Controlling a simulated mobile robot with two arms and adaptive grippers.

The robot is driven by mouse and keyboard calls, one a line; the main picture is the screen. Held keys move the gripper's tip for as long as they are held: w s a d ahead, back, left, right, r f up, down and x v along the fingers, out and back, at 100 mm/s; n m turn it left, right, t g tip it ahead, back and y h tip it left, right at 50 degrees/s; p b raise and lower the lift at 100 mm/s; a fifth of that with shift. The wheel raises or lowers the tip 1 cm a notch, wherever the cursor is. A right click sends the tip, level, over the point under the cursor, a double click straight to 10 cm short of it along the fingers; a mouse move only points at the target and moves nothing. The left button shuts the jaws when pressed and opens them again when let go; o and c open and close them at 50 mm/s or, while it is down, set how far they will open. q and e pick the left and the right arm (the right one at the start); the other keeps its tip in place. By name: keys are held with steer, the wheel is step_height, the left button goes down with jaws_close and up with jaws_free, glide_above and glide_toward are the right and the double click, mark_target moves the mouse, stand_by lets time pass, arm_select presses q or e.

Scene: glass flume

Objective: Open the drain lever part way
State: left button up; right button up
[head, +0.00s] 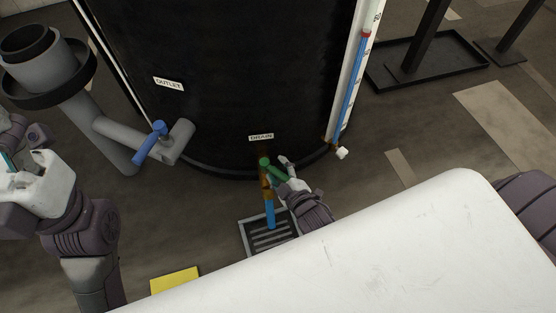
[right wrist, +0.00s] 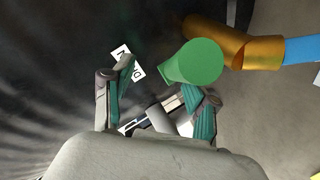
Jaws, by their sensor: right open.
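The green drain lever (head: 273,170) sits on the brass drain valve at the foot of the dark tank, under the DRAIN label (head: 261,138). My right gripper (head: 284,167) is open right beside the lever. In the right wrist view the lever's green end (right wrist: 193,63) lies just beyond the right-hand finger of my right gripper (right wrist: 165,88), not clearly between the fingers; I cannot tell whether they touch. The brass valve body (right wrist: 235,45) and blue pipe (right wrist: 302,49) show behind it. My left gripper (head: 22,160) is at the left edge, partly cut off, away from the lever.
A blue outlet lever (head: 151,142) is on a grey pipe left of the drain. A floor grate (head: 268,237) lies below the blue drain pipe. A sight tube (head: 352,85) runs up the tank's right side. A yellow patch (head: 175,281) lies on the floor.

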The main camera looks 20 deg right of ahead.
mark_target(278, 172)
step_height(278, 172, up, 7)
steer(key=shift+w, duration=0.15)
